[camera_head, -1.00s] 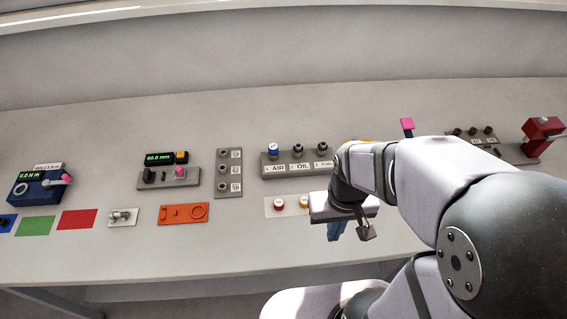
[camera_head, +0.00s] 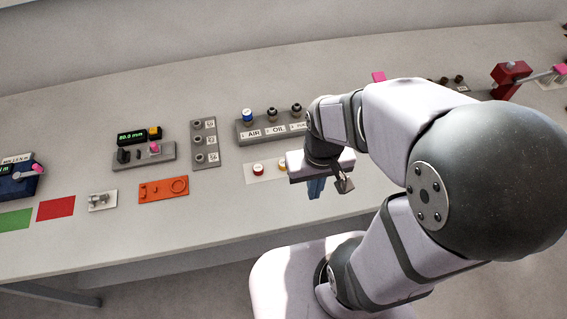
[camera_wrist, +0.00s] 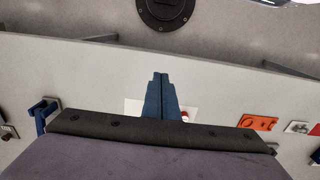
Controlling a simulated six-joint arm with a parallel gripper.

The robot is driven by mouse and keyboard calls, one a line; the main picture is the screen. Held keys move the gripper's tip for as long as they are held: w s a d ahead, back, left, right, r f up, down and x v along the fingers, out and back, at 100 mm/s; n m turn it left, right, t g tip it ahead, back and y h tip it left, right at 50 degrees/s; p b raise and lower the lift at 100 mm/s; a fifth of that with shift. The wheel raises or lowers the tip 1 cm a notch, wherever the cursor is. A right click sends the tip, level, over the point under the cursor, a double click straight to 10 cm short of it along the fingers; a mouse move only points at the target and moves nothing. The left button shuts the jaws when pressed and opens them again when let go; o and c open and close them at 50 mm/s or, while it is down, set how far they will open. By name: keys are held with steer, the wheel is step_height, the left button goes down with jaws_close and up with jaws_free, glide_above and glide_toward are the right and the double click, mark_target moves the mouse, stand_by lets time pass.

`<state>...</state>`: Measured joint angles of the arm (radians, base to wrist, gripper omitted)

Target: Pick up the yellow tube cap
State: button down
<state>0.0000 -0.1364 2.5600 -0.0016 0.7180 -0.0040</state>
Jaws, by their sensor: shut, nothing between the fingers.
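The yellow tube cap (camera_head: 283,163) sits on a white mat (camera_head: 251,175) on the bench, beside the red cap (camera_head: 258,168). It is partly hidden by my wrist in the head view. My gripper (camera_head: 316,189) points down, to the right and front of the yellow cap, apart from it. Its blue fingers are together and empty. In the wrist view the shut fingers (camera_wrist: 160,95) cover part of the white mat (camera_wrist: 133,105). The red cap (camera_wrist: 185,116) shows just right of them. I cannot see the yellow cap there.
A grey block (camera_head: 248,131) with labelled fittings, one capped in blue (camera_head: 247,115), stands behind the mat. An orange tray (camera_head: 149,192) and a grey hole plate (camera_head: 198,127) lie to the left. Bare bench lies in front of the mat.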

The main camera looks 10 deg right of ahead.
stand_by(0.3)
steer(key=c, duration=1.4)
jaws_free()
steer(key=shift+c, duration=0.2)
